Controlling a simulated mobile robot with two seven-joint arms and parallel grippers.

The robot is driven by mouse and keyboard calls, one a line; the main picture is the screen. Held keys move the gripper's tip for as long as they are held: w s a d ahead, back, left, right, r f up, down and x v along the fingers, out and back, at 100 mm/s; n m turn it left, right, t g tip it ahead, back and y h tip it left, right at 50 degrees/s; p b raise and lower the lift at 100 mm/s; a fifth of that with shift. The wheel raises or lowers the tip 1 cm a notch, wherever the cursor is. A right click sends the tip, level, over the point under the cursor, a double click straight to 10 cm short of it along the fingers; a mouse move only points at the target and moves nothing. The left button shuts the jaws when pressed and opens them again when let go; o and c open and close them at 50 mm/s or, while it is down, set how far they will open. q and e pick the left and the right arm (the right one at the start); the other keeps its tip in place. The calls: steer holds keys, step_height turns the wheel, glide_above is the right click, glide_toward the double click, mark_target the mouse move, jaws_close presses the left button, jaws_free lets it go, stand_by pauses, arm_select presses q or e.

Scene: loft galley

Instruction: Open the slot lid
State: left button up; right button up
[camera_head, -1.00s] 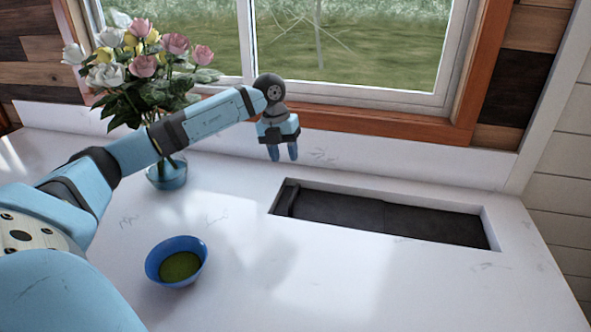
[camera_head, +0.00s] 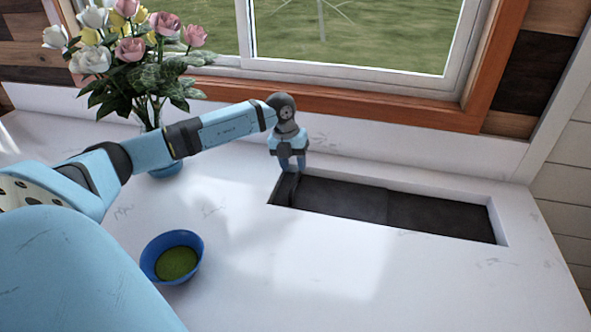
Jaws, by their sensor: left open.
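The slot (camera_head: 497,223) is a long rectangular recess in the white counter, right of centre. A dark lid (camera_head: 345,199) lies down inside it, with a seam near its middle. A raised dark handle bar (camera_head: 287,188) stands at its left end. My left gripper (camera_head: 292,167) points down at that left end, its open fingers at or just above the handle. I cannot tell whether the fingers touch the bar. My right gripper is not in view.
A blue bowl (camera_head: 194,243) with green contents stands on the counter (camera_head: 300,270) at the front left. A flower vase (camera_head: 165,167) stands behind my left arm. The window sill (camera_head: 400,113) runs along the back.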

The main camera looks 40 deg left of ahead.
mark_target(297, 176)
arm_select(q)
steer(key=shift+w+d+f, duration=0.1)
steer(key=shift+d+f, duration=0.05)
steer(key=shift+f, duration=0.65)
steer(key=shift+w+d+f, duration=0.1)
steer(key=shift+f, duration=0.7)
jaws_close()
steer(key=shift+d, duration=0.1)
steer(key=w+d, duration=0.3)
steer(key=d, duration=0.3)
steer(key=w+d+b, duration=0.1)
steer(key=w+d, duration=0.3)
steer(key=d, duration=0.3)
steer(key=w+d+b, duration=0.1)
steer(key=w+d, duration=0.3)
steer(key=d, duration=0.3)
steer(key=shift+d, duration=0.1)
jaws_free()
steer(key=shift+r+b, duration=0.1)
steer(key=shift+b, duration=0.2)
